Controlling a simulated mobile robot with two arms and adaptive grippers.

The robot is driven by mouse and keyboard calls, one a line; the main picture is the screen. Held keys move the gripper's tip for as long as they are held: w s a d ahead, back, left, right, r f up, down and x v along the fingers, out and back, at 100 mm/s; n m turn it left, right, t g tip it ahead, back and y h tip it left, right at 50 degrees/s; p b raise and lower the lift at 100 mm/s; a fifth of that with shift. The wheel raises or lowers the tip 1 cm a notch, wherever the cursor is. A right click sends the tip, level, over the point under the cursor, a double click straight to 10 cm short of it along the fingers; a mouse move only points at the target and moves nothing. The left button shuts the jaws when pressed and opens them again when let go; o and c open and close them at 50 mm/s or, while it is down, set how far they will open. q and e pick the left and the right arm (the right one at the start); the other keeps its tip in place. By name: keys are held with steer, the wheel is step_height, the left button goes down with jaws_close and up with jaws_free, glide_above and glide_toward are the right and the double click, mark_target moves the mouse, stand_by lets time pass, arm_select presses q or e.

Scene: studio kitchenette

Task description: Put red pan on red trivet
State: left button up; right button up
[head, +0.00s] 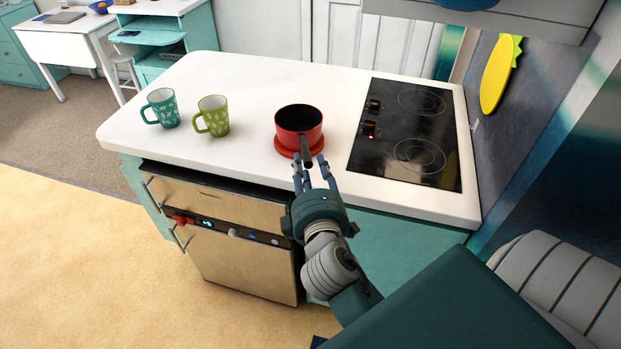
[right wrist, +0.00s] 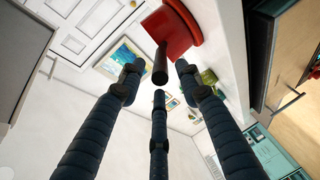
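The red pan (head: 291,122) stands upright on the white counter, with its black handle (head: 306,147) pointing toward my right arm. The red trivet (head: 284,151) shows as a rim under the pan's base, and the pan appears to rest on it. My right gripper (head: 309,168) is at the counter's front edge, by the handle end. In the right wrist view its fingers (right wrist: 158,80) are spread around the tip of the handle (right wrist: 160,62), with gaps visible and nothing gripped. The red body (right wrist: 172,34) lies beyond them. My left gripper is not in view.
A black cooktop (head: 405,150) is set into the counter right of the pan. A teal mug (head: 163,108) and a green mug (head: 214,116) stand to the left. A dishwasher (head: 240,262) is below the counter. Bare counter (head: 250,75) lies behind the pan.

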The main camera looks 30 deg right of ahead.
steer(key=shift+v, duration=1.55)
steer(key=w+a+f+g+y, duration=0.1)
steer(key=a+f+y, duration=0.15)
steer(key=f, duration=0.75)
steer(key=a+f+g+y, duration=0.1)
steer(key=a+f+g, duration=0.15)
steer(key=f, duration=0.65)
steer(key=s+a+f+g+y, duration=0.1)
steer(key=s+f, duration=0.2)
steer(key=f, duration=0.5)
steer(key=s+a+f+m+g+y, duration=0.1)
steer(key=s+a+f, duration=0.15)
steer(key=f, duration=0.55)
steer(key=s+f+g+y, duration=0.15)
steer(key=s+f, duration=0.25)
steer(key=f, duration=0.4)
steer(key=s+d+f+m+g, duration=0.1)
steer(key=s+f+m+g, duration=0.1)
steer(key=s+f, duration=0.4)
steer(key=s+d+f+m+g, duration=0.1)
steer(key=s+f, duration=0.6)
steer(key=s, duration=0.7)
steer(key=s+d+f+m+g, duration=0.1)
steer(key=s+f+m+g, duration=0.2)
steer(key=s+f, duration=0.4)
steer(key=s+m, duration=0.1)
steer(key=s, duration=0.2)
steer(key=shift+s+g, duration=0.4)
